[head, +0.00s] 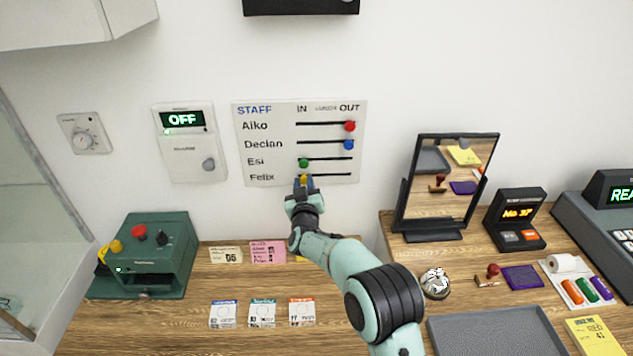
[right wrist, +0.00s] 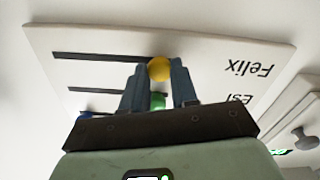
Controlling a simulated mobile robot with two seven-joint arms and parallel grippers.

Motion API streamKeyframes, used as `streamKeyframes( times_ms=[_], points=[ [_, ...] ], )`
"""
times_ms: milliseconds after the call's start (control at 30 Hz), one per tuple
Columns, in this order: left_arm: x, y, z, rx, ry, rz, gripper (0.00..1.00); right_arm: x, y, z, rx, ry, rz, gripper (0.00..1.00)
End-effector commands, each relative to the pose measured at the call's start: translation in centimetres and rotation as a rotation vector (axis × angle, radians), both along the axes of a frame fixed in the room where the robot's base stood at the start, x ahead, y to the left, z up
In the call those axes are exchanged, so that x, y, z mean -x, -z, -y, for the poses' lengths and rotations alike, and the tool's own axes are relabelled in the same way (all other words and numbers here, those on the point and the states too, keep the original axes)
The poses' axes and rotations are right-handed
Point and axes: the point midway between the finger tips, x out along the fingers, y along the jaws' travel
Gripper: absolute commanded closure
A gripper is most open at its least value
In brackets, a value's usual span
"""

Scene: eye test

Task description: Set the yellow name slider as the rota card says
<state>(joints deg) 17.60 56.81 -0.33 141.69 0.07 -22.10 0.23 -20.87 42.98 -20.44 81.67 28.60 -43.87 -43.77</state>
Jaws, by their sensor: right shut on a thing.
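The white staff board (head: 262,152) hangs on the wall with rows for Aiko, Declan, Esi and Felix, and columns headed IN, LUNCH and OUT. The yellow slider (right wrist: 159,69) is in the Felix row, at the slot's end nearest the name, under IN; it also shows in the head view (head: 304,180). My right gripper (right wrist: 160,82) is shut on it, one finger each side. The red slider (head: 350,126) and blue slider (head: 348,145) are at OUT; the green slider (head: 303,163) is at IN. I cannot tell which card is the rota card. My left gripper is not in view.
Below lie a cream card (head: 226,255), a pink card (head: 268,252) and a yellow card partly behind my arm. A green machine (head: 150,262) stands left. A mirror (head: 437,185), a grey tray (head: 497,332) and a yellow note (head: 594,336) are right.

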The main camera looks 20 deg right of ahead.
Motion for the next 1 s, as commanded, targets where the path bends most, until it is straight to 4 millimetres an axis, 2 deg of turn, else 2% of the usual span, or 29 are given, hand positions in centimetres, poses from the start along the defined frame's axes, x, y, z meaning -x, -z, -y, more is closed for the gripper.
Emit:
streamKeyframes(
  times_ms=[233, 267, 300, 333, 600, 733, 867, 1000],
  points=[
    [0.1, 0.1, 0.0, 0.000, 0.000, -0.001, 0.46, 0.0, -0.1, -0.5, -0.001, -0.009, 0.004, 1.00],
    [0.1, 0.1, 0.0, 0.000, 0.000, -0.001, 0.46, 0.0, -0.1, -0.5, -0.001, -0.009, 0.004, 0.62],
    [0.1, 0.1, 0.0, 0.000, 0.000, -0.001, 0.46, 0.0, -0.1, -0.5, -0.001, -0.009, 0.003, 0.49],
    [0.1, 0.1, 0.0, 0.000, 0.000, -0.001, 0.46, 0.0, -0.1, -0.5, -0.001, -0.009, 0.003, 0.46],
    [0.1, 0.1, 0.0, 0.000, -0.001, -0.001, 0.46, 0.1, 0.0, -0.3, -0.001, -0.006, 0.003, 0.46],
    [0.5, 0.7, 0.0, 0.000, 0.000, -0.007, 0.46, 0.9, 0.1, -0.5, -0.003, -0.007, 0.002, 0.46],
    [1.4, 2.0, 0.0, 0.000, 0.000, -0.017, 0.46, 3.0, 0.3, -1.1, -0.004, -0.008, 0.002, 0.46],
    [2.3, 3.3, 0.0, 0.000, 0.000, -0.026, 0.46, 6.1, 0.3, -1.9, -0.004, -0.008, 0.001, 0.46]
  ],
)
